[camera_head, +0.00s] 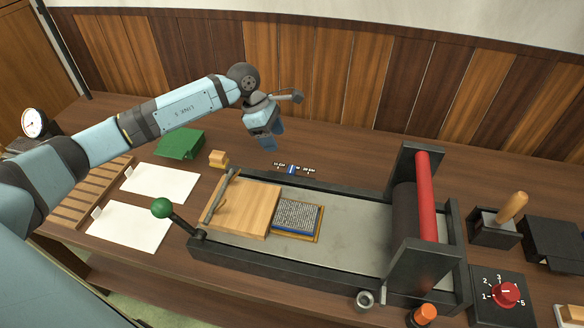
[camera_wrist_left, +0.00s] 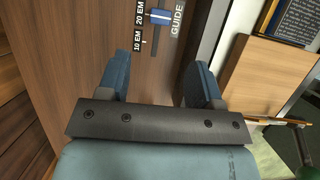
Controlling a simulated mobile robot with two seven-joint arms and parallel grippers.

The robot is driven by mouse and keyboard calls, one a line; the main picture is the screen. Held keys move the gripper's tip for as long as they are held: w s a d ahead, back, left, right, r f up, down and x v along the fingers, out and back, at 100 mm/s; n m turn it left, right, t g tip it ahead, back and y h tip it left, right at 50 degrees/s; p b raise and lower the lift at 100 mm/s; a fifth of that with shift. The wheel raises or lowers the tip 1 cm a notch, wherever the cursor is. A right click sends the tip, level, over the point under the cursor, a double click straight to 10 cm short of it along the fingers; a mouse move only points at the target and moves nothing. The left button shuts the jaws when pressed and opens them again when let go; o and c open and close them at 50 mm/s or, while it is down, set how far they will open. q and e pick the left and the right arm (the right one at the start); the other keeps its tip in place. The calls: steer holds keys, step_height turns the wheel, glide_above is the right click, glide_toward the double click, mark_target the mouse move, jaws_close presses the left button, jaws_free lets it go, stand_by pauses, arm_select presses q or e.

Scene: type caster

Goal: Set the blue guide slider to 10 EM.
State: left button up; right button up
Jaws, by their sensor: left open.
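The blue guide slider (camera_head: 291,169) sits on a small dark track on the table behind the press bed. In the left wrist view the slider (camera_wrist_left: 159,16) is level with the "20 EM" label (camera_wrist_left: 141,12). The "10 EM" label (camera_wrist_left: 137,42) lies nearer my gripper, and "GUIDE" is printed on the other side of the track. My left gripper (camera_head: 269,142) hangs above the table, behind and to the left of the slider. Its blue fingers (camera_wrist_left: 160,78) are apart with nothing between them, clear of the slider. My right gripper is not in view.
The press (camera_head: 345,243) has a wooden board (camera_head: 244,207), a type block (camera_head: 297,216) and a red roller (camera_head: 426,195). The table behind the slider is clear.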

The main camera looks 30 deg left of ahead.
mark_target(291, 169)
arm_select(q)
steer(key=x, duration=1.1)
steer(key=shift+d+f+p, duration=0.15)
steer(key=shift+f+p, duration=0.2)
steer(key=shift+f, duration=0.05)
jaws_close()
steer(key=a, duration=0.2)
steer(key=s+a+b, duration=0.1)
steer(key=a, duration=0.1)
steer(key=shift+s+a, duration=0.1)
steer(key=shift+a, duration=0.35)
